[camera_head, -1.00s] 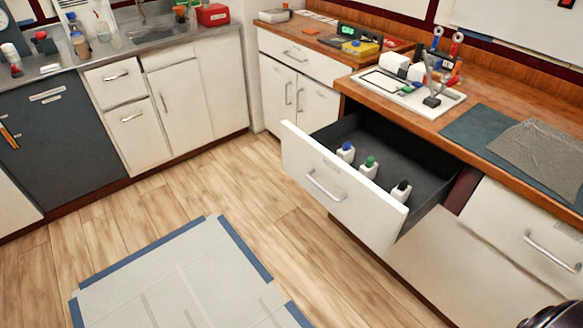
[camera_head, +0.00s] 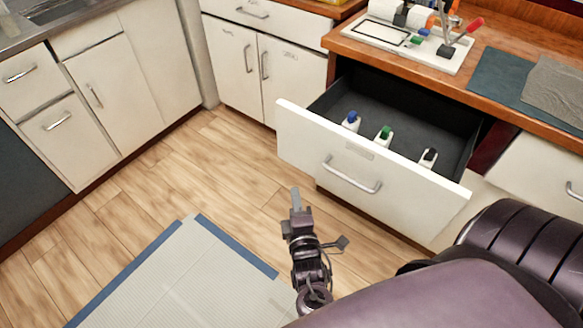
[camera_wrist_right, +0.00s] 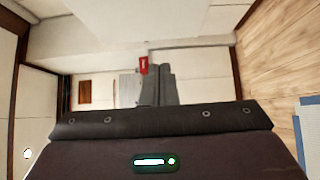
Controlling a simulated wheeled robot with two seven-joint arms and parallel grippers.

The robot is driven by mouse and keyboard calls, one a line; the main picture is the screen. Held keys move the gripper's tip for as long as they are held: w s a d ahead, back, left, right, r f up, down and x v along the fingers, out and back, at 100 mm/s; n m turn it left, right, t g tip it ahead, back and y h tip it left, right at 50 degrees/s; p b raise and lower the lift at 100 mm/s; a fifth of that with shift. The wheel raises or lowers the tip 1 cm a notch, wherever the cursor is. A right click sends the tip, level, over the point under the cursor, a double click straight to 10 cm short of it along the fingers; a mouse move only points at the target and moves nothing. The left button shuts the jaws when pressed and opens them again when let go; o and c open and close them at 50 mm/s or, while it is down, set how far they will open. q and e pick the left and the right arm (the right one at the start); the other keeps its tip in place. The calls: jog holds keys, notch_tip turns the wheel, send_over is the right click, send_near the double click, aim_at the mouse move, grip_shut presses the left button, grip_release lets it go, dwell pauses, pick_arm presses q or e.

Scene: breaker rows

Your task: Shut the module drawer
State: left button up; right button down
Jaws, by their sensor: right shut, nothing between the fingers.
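The module drawer (camera_head: 315,146) has a white front with a silver bar handle (camera_head: 352,176) and a dark grey inside. It is pulled well out from under the wooden counter. Three white modules stand in it: one with a blue top (camera_head: 351,121), one with a green top (camera_head: 383,135) and one with a black top (camera_head: 428,158). My right gripper (camera_head: 296,198) is shut and empty, in front of the drawer, lower left of the handle and apart from it. Its closed fingers also show in the right wrist view (camera_wrist_right: 158,92). My left gripper is not in view.
The wooden counter (camera_head: 480,62) above holds a white board (camera_head: 400,42) with parts and a dark mat (camera_head: 500,80). A closed white cabinet (camera_head: 240,65) stands left of the drawer. The wooden floor before the drawer is clear, with a blue-edged grey mat (camera_head: 180,285).

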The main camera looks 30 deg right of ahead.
send_near(298, 150)
jog(key=w+a, duration=0.2)
jog(key=w, duration=0.2)
jog(key=shift+w+d, duration=0.25)
jog(key=shift+d, duration=0.45)
jog(key=shift+w+d, duration=0.3)
jog(key=shift+d, duration=0.45)
jog(key=shift+w+d, duration=0.25)
jog(key=shift+d, duration=0.45)
